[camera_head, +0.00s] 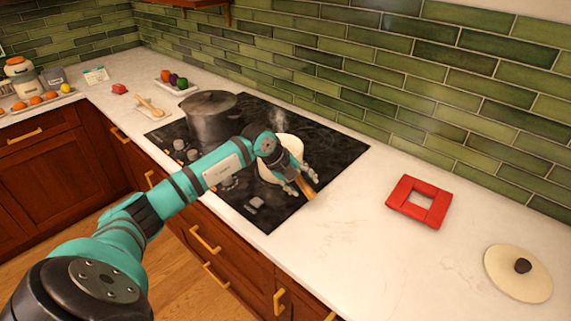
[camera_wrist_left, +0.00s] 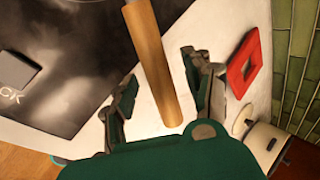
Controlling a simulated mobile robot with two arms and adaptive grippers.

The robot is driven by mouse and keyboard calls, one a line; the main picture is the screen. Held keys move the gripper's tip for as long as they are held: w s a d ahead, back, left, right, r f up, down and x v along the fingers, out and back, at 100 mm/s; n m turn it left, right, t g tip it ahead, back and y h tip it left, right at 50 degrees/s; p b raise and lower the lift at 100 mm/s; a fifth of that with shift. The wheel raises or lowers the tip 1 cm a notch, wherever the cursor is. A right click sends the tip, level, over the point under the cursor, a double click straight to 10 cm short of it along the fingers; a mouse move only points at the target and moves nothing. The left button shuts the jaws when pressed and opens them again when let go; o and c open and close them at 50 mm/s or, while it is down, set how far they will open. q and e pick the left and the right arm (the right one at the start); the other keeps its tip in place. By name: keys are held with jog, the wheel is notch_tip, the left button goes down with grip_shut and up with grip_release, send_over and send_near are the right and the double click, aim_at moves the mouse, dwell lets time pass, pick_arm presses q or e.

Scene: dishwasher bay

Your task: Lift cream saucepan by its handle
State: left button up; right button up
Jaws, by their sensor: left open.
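The cream saucepan (camera_head: 266,173) sits on the black cooktop in the head view, partly hidden by my left arm. Its wooden handle (camera_head: 307,190) points toward the front right, over the counter. In the left wrist view the handle (camera_wrist_left: 150,60) runs down between the two fingers. My left gripper (camera_head: 303,183) is open around the handle, with a finger on each side; it also shows in the left wrist view (camera_wrist_left: 160,72). Gaps show between handle and fingers there. The pan body is out of the wrist view. My right gripper is not in view.
A red square trivet (camera_head: 404,203) and a cream lid with a dark knob (camera_head: 502,272) lie on the right counter. The counter between cooktop and trivet is clear. A green tiled wall stands behind.

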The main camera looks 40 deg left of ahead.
pick_arm(q)
jog(key=shift+w+f, duration=0.1)
grip_shut()
dwell(0.3)
dwell(0.4)
